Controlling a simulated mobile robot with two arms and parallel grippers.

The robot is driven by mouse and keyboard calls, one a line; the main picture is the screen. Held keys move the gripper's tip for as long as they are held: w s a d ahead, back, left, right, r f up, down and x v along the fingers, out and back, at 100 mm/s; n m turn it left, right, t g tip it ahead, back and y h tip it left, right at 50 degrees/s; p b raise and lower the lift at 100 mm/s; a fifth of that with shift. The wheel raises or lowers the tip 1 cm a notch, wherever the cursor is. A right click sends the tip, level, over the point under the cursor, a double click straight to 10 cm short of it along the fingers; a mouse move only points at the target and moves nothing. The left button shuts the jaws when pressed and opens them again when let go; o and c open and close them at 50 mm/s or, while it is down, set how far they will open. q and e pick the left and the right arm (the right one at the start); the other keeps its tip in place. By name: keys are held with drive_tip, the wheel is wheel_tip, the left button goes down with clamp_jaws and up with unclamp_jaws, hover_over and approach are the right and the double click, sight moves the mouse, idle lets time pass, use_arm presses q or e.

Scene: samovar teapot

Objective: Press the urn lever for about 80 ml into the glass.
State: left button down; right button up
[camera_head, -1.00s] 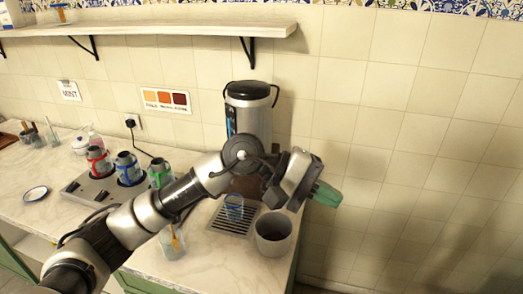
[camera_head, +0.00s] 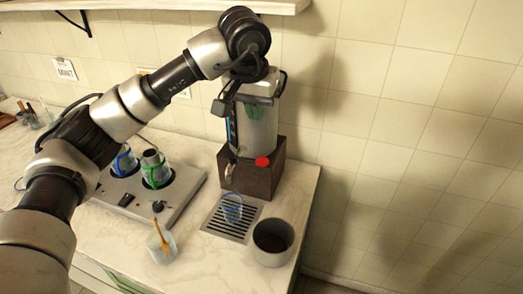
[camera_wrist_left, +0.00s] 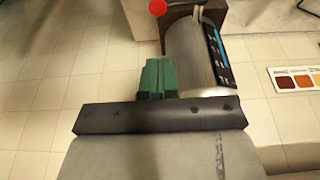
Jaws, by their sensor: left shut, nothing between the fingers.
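The urn (camera_head: 255,128) is a silver cylinder on a dark brown base (camera_head: 268,178) against the tiled wall. A red round part (camera_head: 262,161), likely the lever, sits on the base's front; it also shows at the top edge of the left wrist view (camera_wrist_left: 157,6). A tap shows left of it. The glass (camera_head: 232,208), clear with a blue rim, stands upright on the slotted drip tray (camera_head: 213,222). Its content is unclear. My left gripper (camera_head: 260,99) has green fingers, closed together and empty (camera_wrist_left: 157,76), in front of the urn's upper body, above the red part. My right gripper is out of view.
A grey pot (camera_head: 273,243) stands right of the tray near the counter's edge. A glass with a yellow stick (camera_head: 161,243) stands front left. A grey station (camera_head: 150,195) holds small pots, partly behind my arm. The shelf (camera_head: 190,4) hangs above.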

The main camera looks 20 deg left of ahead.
use_arm(q)
drive_tip(key=p, duration=0.2)
approach(262, 159)
drive_tip(key=p+x, duration=0.2)
drive_tip(key=x, duration=0.4)
drive_tip(key=shift+w+d+r+p, duration=0.1)
drive_tip(key=shift+p, duration=0.3)
drive_tip(key=shift+f, duration=0.6)
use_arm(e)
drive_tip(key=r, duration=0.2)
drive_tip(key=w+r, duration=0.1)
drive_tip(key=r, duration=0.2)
